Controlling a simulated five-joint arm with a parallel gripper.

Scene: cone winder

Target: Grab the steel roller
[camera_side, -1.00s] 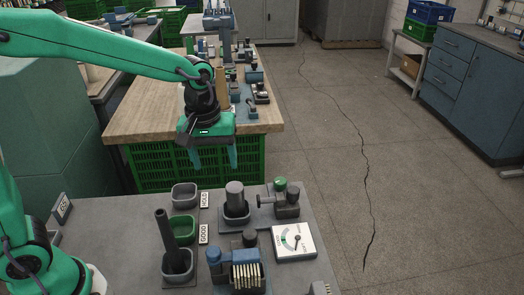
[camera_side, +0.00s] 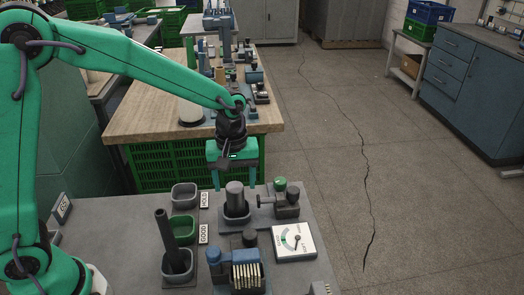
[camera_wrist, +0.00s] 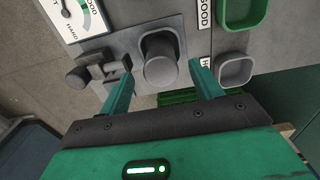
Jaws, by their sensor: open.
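The steel roller, a plain grey cylinder (camera_side: 235,196), stands upright in a dark grey holder (camera_side: 237,217) on the grey table. My gripper (camera_side: 234,181) is open and empty, pointing down, with its green fingers just above and behind the roller's top in the side view. In the wrist view the roller (camera_wrist: 160,66) shows in the gap between the two fingertips (camera_wrist: 160,74), apart from both. The roller's lower part is hidden in the holder.
A clamp-like device with a green knob (camera_side: 285,199) stands close right of the holder. A dial gauge (camera_side: 293,241), a blue device (camera_side: 237,268), a dark upright rod (camera_side: 168,238), a green bin (camera_side: 182,228) and a grey bin (camera_side: 184,195) surround it.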

